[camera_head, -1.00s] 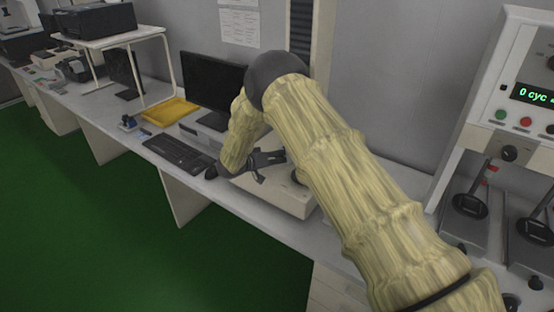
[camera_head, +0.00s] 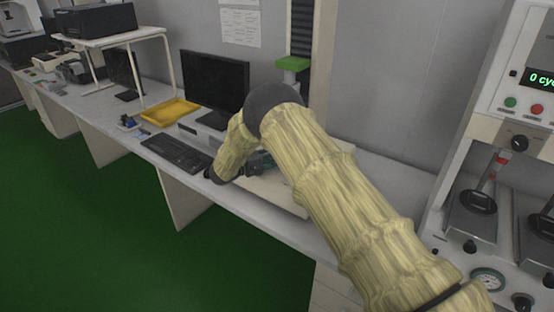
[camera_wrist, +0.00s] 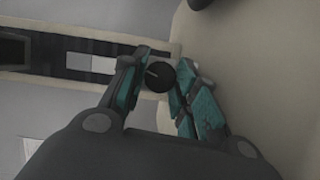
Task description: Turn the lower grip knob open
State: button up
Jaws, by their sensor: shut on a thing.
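In the wrist view a round black knob (camera_wrist: 160,76) with a pale pointer line sits between the two fingers of my gripper (camera_wrist: 158,85). The fingers, with teal pads, are shut on it. Whether this is the lower grip knob cannot be told from its surroundings. In the head view my gripper (camera_head: 262,162) is low over a beige machine base (camera_head: 288,197) on the bench, beyond my yellowish sleeved arm. The arm hides the knob there and much of the machine.
Left of the machine are a keyboard (camera_head: 176,153), a monitor (camera_head: 214,84) and a yellow tray (camera_head: 170,112). A green-topped part (camera_head: 293,63) stands behind my arm's elbow. A tester with a green display (camera_head: 541,79) stands at the right. Another dark round part (camera_wrist: 201,2) shows at the wrist view's top edge.

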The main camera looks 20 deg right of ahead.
jog(key=shift+f+n+b, duration=0.1)
jog(key=shift+n+b, duration=0.25)
jog(key=shift+n, duration=0.45)
jog(key=shift+h, duration=0.3)
jog(key=o, duration=1)
jog(key=shift+w+a, duration=0.1)
